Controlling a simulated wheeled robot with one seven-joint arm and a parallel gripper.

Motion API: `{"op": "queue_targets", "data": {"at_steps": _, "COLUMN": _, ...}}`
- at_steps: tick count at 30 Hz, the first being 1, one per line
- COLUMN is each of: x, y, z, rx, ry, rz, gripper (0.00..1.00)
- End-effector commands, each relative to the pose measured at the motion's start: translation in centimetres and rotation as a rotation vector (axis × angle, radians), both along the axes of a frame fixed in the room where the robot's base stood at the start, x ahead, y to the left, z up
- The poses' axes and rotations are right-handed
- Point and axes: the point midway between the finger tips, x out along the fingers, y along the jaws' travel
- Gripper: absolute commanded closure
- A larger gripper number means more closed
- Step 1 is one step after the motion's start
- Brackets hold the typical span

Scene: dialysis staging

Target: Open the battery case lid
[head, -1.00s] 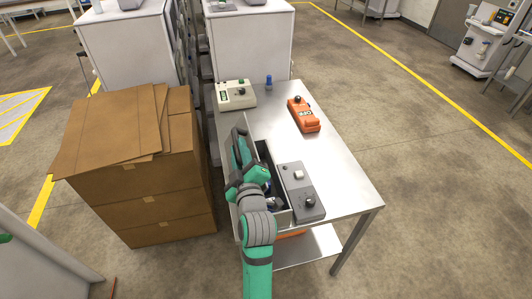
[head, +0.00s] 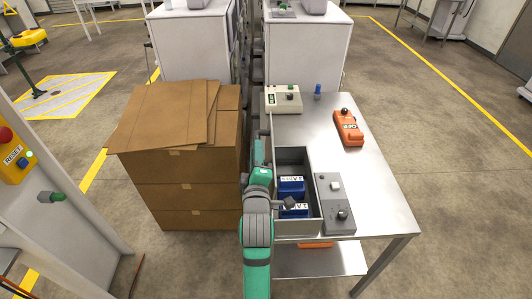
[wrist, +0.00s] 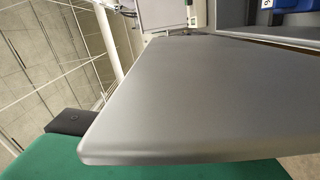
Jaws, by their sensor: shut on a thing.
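The grey battery case (head: 318,206) stands open on the left part of the metal table. Two blue batteries (head: 291,187) with white labels show inside it, and one shows at the top right of the wrist view (wrist: 286,6). The grey lid (wrist: 190,95) fills the middle of the wrist view, swung up off the case; in the head view it is nearly edge-on and mostly hidden by my arm. My gripper (head: 257,158) is at the left side of the case, shut on the lid. Its fingertips are largely hidden in the head view.
A grey control box (head: 334,203) stands right beside the case. A cream meter (head: 284,98), a blue object (head: 318,91) and an orange handset (head: 348,128) are farther back. Stacked cardboard boxes (head: 187,195) stand close on the left. The table's right side is clear.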

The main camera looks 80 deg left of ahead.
Motion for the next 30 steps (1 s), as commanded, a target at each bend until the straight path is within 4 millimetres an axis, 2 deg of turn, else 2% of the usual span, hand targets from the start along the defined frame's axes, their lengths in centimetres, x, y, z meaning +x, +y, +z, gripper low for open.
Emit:
{"op": "queue_targets", "data": {"at_steps": 1, "x": -0.1, "y": 0.1, "z": -0.7, "rx": -0.014, "ry": 0.004, "rz": 0.000, "gripper": 1.00}}
{"op": "queue_targets", "data": {"at_steps": 11, "x": 0.0, "y": 0.1, "z": -0.8, "rx": -0.017, "ry": 0.004, "rz": -0.001, "gripper": 1.00}}
{"op": "queue_targets", "data": {"at_steps": 12, "x": 0.0, "y": 0.1, "z": -0.8, "rx": -0.017, "ry": 0.004, "rz": -0.002, "gripper": 0.74}}
{"op": "queue_targets", "data": {"at_steps": 13, "x": 0.0, "y": 0.2, "z": -0.8, "rx": -0.016, "ry": 0.004, "rz": -0.001, "gripper": 0.67}}
{"op": "queue_targets", "data": {"at_steps": 14, "x": 0.0, "y": 0.1, "z": -0.7, "rx": -0.015, "ry": 0.003, "rz": -0.001, "gripper": 0.64}}
{"op": "queue_targets", "data": {"at_steps": 24, "x": 0.0, "y": -0.2, "z": -0.3, "rx": -0.007, "ry": 0.000, "rz": -0.001, "gripper": 0.64}}
{"op": "queue_targets", "data": {"at_steps": 30, "x": -0.2, "y": -2.0, "z": -0.3, "rx": -0.006, "ry": 0.003, "rz": -0.003, "gripper": 0.64}}
